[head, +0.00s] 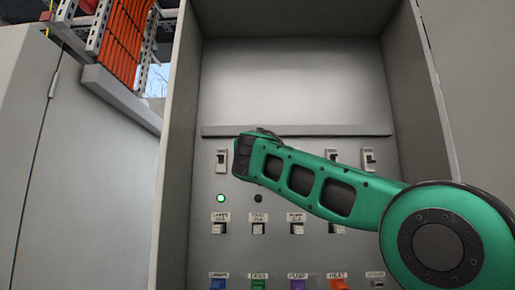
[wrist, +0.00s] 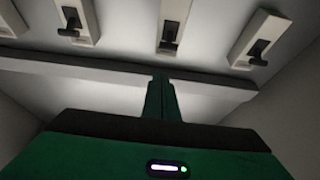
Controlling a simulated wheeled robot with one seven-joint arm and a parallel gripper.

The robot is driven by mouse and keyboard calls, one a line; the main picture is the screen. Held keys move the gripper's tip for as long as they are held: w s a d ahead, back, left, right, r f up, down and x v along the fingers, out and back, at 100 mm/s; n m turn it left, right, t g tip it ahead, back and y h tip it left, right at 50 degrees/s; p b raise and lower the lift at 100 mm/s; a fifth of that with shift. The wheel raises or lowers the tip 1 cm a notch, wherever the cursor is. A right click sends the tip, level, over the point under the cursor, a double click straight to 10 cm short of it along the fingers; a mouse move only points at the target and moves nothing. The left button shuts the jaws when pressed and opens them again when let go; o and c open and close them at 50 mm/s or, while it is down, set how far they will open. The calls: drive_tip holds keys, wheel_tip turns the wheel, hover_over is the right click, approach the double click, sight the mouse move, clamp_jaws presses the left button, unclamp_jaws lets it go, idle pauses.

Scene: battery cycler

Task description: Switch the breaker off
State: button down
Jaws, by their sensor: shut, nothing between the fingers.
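Several breakers with dark levers in pale housings sit in a row on the grey panel. In the head view one breaker (head: 222,160) is left of my arm, and two more, a middle one (head: 331,155) and a right one (head: 368,160), show beyond it. My arm hides part of the row. In the wrist view breakers line the top: a left one (wrist: 75,22), a middle one (wrist: 172,25) and a right one (wrist: 258,40). My gripper (wrist: 160,82) is shut and empty, its fingertips apart from the levers in the picture. Its fingers are hidden in the head view.
A grey ledge (head: 300,130) runs across the panel above the breakers. Below are a lit green lamp (head: 221,198), a dark lamp (head: 258,198), labelled switches (head: 218,228) and coloured connectors (head: 258,284). Cabinet walls (head: 180,130) stand on both sides.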

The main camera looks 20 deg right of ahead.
wheel_tip(320, 180, down, 4)
drive_tip(key=shift+w, duration=0.1)
idle(0.4)
